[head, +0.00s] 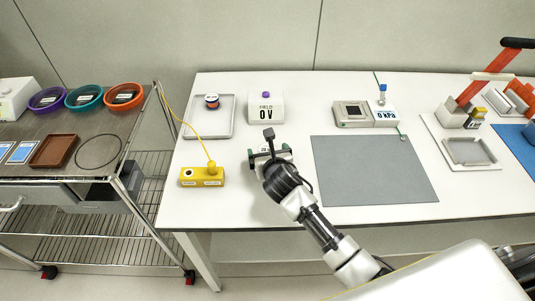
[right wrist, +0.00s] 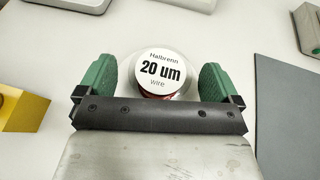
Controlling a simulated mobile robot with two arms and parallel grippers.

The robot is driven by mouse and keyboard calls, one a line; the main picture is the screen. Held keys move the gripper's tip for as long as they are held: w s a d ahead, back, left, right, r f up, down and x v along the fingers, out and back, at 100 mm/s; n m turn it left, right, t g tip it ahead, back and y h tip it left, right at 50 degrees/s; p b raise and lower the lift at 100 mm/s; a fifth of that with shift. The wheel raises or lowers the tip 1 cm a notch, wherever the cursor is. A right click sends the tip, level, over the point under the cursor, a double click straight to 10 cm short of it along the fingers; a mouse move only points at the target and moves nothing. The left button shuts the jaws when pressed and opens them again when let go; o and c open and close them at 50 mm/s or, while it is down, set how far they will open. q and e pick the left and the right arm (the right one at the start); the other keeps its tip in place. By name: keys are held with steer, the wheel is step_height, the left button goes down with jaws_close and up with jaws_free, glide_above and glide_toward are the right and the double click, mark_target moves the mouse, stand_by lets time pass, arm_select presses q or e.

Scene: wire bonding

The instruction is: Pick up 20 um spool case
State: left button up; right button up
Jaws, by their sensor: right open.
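The 20 um spool case (right wrist: 161,70) is a round, clear case with a white label reading "Halbrenn 20 um wire". A dark red spool shows under the label's edge. It stands on the white table between the two green fingers of my right gripper (right wrist: 159,88), which is open. A gap shows on each side, and the case's near edge is hidden by the gripper's black bar. In the head view my right gripper (head: 269,153) is over the case, which it mostly covers. My left gripper is not in view.
A yellow block (head: 202,177) with a cord stands left of the gripper. A grey mat (head: 374,169) lies to the right. A cart with coloured bowls stands left.

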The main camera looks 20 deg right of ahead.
steer(key=shift+w+f, duration=0.2)
steer(key=shift+w, duration=0.3)
steer(key=c, duration=1.1)
